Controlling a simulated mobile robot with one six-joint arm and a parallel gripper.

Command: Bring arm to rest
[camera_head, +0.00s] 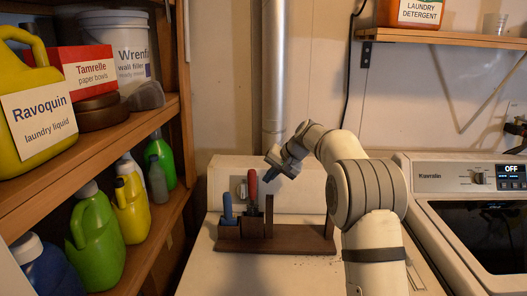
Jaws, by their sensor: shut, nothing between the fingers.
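My arm rises from the lower right of the head view and bends left at its upper end. My gripper (270,169) is small in the picture, shut and empty, above a dark wooden holder (285,243). A red-handled tool (252,186) stands upright in the holder, just left of and below the gripper. A blue-handled tool (227,208) stands at the holder's left end. My gripper looks apart from both tools, though the depth between them is hard to tell.
A wooden shelf (120,125) with bottles and tubs stands at left. A washing machine (440,200) stands at right. A wall shelf (450,38) holds a detergent container (418,12). A vertical pipe (273,70) runs behind my gripper. The white top in front of the holder is mostly clear.

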